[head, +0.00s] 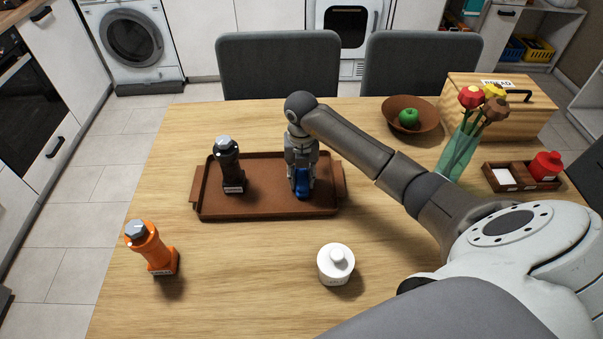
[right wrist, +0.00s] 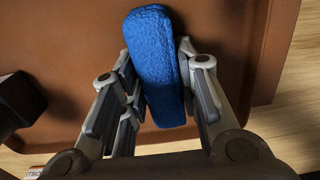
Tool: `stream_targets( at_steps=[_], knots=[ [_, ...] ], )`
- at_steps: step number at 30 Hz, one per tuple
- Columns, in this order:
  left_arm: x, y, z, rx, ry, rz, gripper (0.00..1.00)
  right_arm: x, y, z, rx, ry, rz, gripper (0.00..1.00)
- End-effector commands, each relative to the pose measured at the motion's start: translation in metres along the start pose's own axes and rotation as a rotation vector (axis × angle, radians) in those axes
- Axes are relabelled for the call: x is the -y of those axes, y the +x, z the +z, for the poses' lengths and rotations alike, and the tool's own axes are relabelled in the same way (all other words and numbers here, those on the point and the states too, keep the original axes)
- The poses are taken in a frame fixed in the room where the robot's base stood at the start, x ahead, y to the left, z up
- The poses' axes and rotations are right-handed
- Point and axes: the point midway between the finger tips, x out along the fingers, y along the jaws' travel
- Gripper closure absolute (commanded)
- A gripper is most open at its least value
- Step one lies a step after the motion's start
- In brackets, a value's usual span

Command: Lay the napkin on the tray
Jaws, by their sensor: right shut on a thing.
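The blue napkin (head: 301,184) is a folded or rolled bundle over the right half of the brown tray (head: 265,203). My right gripper (head: 301,178) points down over the tray and is shut on the napkin. In the right wrist view, the napkin (right wrist: 153,62) sits between the two fingers (right wrist: 160,105), with the brown tray surface (right wrist: 65,50) behind it. I cannot tell whether the napkin touches the tray. My left gripper is not in view.
A dark pepper mill (head: 229,165) stands on the tray's left half. An orange mill (head: 150,248) and a white lidded jar (head: 335,264) stand in front. A bowl (head: 411,116) with a green apple, a flower vase (head: 458,152), a bread box (head: 520,115) and a condiment caddy (head: 521,177) are at right.

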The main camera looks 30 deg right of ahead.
Motion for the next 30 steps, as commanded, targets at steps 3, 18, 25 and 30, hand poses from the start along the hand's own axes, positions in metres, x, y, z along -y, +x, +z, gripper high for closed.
stream_targets(
  at_steps=[3, 18, 25, 30],
  knots=[
    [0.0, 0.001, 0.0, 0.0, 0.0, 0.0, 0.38, 0.0, 0.0, 0.0, 0.001, 0.0, 0.001, 0.9],
    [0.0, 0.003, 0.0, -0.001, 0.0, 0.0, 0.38, 0.0, 0.003, 0.0, 0.001, 0.0, 0.0, 0.49],
    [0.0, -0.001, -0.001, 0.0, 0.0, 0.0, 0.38, 0.0, -0.003, 0.0, 0.001, 0.0, 0.001, 0.49],
    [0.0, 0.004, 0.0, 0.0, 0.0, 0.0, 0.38, 0.0, -0.026, 0.002, 0.007, 0.0, 0.001, 0.49]
  ],
)
